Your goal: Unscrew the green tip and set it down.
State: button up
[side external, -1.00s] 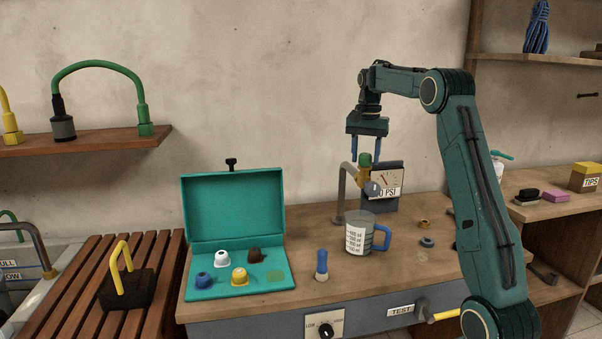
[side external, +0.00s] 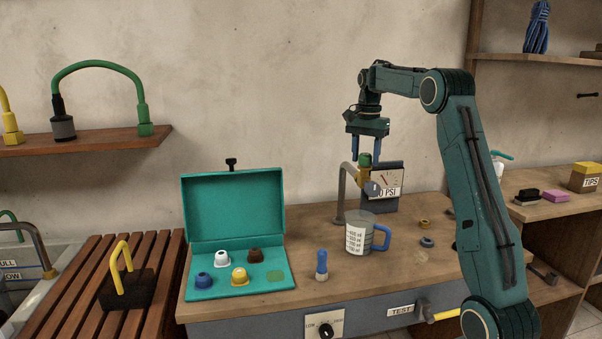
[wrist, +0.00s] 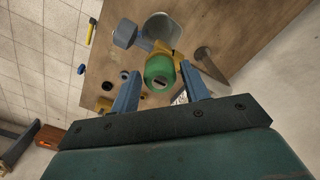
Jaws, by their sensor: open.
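The green tip (side external: 365,160) sits on top of the brass fitting (side external: 362,176) at the end of the bent grey pipe (side external: 341,196). In the wrist view the green tip (wrist: 160,70) shows its round top with a dark slot, just ahead of the fingers and roughly between their lines. My gripper (side external: 366,157) points down with its blue fingers apart, one to each side of the tip in the side view. In the wrist view my gripper (wrist: 160,86) is open and empty. Whether a finger touches the tip cannot be told.
An open teal case (side external: 190,236) holds white, brown, blue and yellow tips and a bare greenish round spot. A measuring jug (side external: 355,238) stands below the fitting. A blue-topped bottle (side external: 321,264) stands between case and jug.

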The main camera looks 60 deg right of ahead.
jog(key=shift+m, duration=0.5)
jog(key=shift+m, duration=0.9)
jog(key=c, duration=0.6)
jog(key=shift+o, duration=0.2)
jog(key=shift+n, duration=1.2)
